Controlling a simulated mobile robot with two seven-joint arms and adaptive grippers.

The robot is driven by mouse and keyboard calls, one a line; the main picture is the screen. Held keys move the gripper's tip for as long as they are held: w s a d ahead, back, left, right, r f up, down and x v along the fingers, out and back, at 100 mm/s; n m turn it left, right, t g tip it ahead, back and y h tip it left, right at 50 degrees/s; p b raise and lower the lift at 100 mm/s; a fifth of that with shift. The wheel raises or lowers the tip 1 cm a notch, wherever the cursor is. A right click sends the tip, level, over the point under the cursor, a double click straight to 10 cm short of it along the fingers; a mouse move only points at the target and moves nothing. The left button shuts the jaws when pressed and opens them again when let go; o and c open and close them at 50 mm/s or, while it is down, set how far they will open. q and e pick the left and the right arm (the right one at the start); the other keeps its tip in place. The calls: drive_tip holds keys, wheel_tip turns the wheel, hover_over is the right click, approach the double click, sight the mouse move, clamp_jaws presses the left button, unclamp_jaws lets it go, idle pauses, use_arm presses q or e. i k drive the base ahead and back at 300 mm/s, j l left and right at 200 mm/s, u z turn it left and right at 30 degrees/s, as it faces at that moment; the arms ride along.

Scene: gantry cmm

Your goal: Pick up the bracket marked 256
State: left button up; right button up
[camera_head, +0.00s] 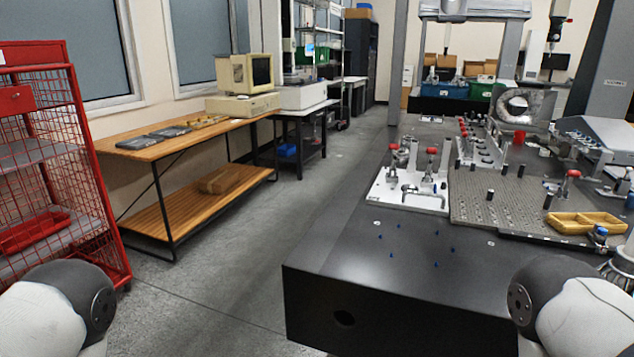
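No marking 256 can be read in the head view, so I cannot tell which part is that bracket. A grey metal part with a round opening (522,107) stands toward the back of the dark table (335,262); I cannot tell whether it is a bracket. Neither gripper shows. Only white and dark parts of my arms show at the lower left and lower right corners.
The table carries a white plate with red-knobbed clamps (385,192), a perforated grey plate (470,207), a yellow tray (562,227) and several small blue pins. A red mesh cage (75,160) and wooden bench (150,151) stand left. Floor between is clear.

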sight(401, 155)
drive_tip(key=i+j+u, duration=0.6)
drive_tip(key=i+u, duration=0.5)
drive_tip(key=i, duration=0.2)
drive_tip(key=i+u, duration=0.35)
drive_tip(key=i+l+z, duration=0.25)
drive_tip(key=i+z, duration=0.25)
drive_tip(key=i+l+z, duration=0.1)
drive_tip(key=i+z, duration=0.2)
drive_tip(key=z, duration=0.2)
drive_tip(key=i+j+z, duration=0.1)
drive_tip(key=i+z, duration=0.4)
drive_tip(key=i+j+z, duration=0.25)
drive_tip(key=z, duration=0.25)
drive_tip(key=i+z, duration=0.3)
drive_tip(key=i, duration=0.25)
drive_tip(key=i+j+z, duration=0.25)
drive_tip(key=i, duration=0.3)
drive_tip(key=i+j+z, duration=0.15)
drive_tip(key=i+z, duration=0.15)
drive_tip(key=i, duration=0.2)
drive_tip(key=i+j+z, duration=0.3)
drive_tip(key=i, duration=0.2)
drive_tip(key=i+j+z, duration=0.2)
drive_tip(key=z, duration=0.15)
drive_tip(key=i+j+z, duration=0.55)
drive_tip(key=z, duration=0.15)
